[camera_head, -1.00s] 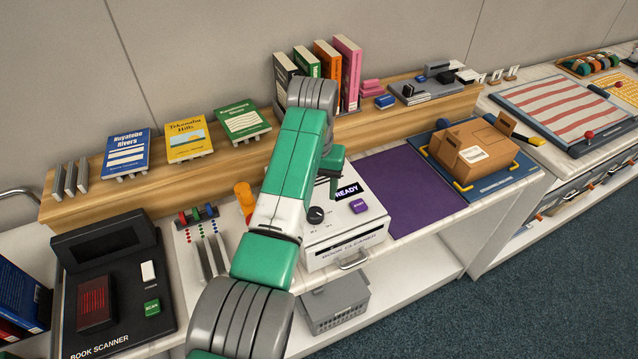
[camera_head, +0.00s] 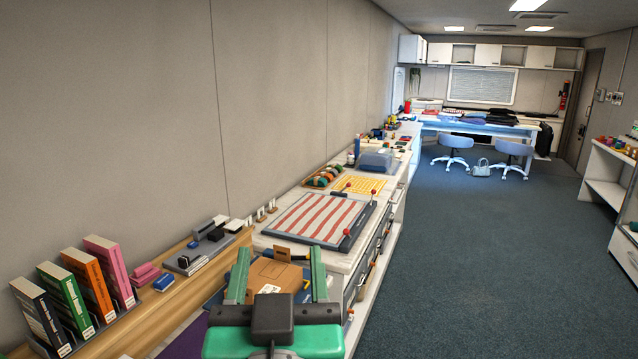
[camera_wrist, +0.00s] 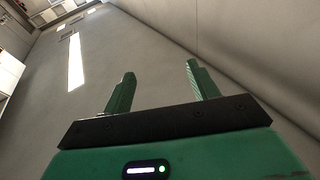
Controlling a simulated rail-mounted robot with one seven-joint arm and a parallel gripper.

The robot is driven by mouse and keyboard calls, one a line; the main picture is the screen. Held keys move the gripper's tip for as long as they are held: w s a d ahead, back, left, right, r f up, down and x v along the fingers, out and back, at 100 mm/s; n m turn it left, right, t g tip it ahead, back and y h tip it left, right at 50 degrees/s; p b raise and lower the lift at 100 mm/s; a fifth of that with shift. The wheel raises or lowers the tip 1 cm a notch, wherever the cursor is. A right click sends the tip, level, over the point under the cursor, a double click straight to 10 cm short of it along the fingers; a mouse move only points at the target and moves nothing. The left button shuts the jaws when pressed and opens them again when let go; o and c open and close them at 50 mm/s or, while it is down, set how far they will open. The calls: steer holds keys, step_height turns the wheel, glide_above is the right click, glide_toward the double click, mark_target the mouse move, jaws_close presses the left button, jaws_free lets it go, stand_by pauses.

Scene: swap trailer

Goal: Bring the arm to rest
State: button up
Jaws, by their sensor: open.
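My gripper (camera_head: 278,277) is in the lower middle of the head view, its two green fingers apart with nothing between them. Behind the fingers, the brown cardboard box (camera_head: 280,274) shows on the counter; I see no contact with it. In the wrist view my gripper (camera_wrist: 158,75) also shows both fingers spread and empty, against the ceiling and a grey wall.
A red-and-white striped panel (camera_head: 318,217) lies on the counter beyond the box. Several upright books (camera_head: 75,290) stand on a wooden shelf (camera_head: 165,305) at the lower left. Blue carpet (camera_head: 460,260) is clear on the right.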

steer(key=s+d+r+t, duration=0.2)
steer(key=s+r, duration=0.1)
steer(key=s, duration=0.3)
steer(key=s+d+r+t+h, duration=0.1)
steer(key=s+d+r+t, duration=0.1)
steer(key=s+r, duration=0.2)
steer(key=shift+s+m, duration=0.3)
steer(key=shift+s, duration=0.9)
steer(key=shift+f, duration=0.1)
